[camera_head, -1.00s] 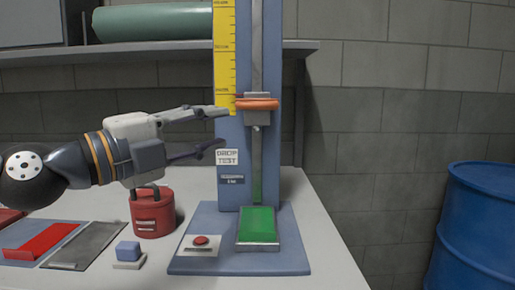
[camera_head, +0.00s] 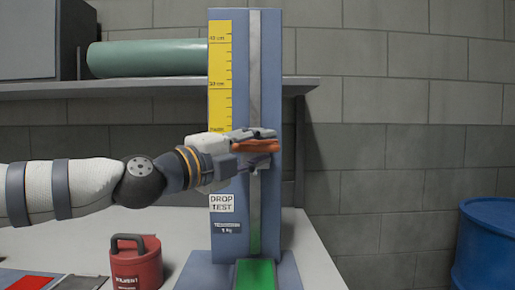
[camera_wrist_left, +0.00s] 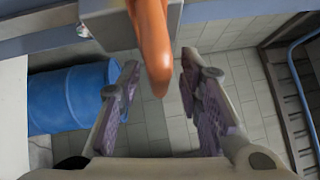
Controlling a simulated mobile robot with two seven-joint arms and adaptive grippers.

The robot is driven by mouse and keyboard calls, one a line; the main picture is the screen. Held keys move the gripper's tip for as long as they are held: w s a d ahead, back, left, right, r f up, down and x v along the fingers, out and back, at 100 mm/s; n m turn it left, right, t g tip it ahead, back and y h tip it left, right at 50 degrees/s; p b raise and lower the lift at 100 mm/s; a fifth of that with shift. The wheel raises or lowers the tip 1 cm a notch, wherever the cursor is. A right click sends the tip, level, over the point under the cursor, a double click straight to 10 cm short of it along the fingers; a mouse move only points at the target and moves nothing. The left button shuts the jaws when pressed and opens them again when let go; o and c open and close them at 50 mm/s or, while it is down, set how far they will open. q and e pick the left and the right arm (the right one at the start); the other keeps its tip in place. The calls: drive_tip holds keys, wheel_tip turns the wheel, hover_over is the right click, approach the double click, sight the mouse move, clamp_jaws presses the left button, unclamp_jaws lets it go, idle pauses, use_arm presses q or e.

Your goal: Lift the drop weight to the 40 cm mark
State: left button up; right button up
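The drop weight is a grey block (camera_head: 264,163) with an orange handle (camera_head: 255,146), on the vertical rail of the blue drop-test tower. It sits below the 30 cm label of the yellow scale (camera_head: 220,75); the 40 cm label is near the scale's top. My left gripper (camera_head: 262,147) is at the handle, one finger above it and one below. In the left wrist view the gripper (camera_wrist_left: 160,92) is open, with the end of the orange handle (camera_wrist_left: 152,45) between the spread fingers and gaps on both sides. The fingers partly hide the block. My right gripper is not in view.
A green pad (camera_head: 255,274) lies at the tower's foot. A red canister (camera_head: 136,264) stands on the table left of the tower. A shelf (camera_head: 170,84) with a green roll (camera_head: 150,58) is behind. A blue barrel (camera_head: 487,245) stands at the right.

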use_arm(q)
clamp_jaws()
wheel_tip(320, 180, up, 21)
drive_tip(key=p, duration=0.3)
drive_tip(key=shift+r, duration=0.15)
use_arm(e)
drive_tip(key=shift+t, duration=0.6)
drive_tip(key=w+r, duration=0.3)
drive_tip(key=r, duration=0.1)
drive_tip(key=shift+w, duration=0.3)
use_arm(q)
drive_tip(key=shift+a, duration=0.1)
unclamp_jaws()
drive_tip(key=v, duration=1.2)
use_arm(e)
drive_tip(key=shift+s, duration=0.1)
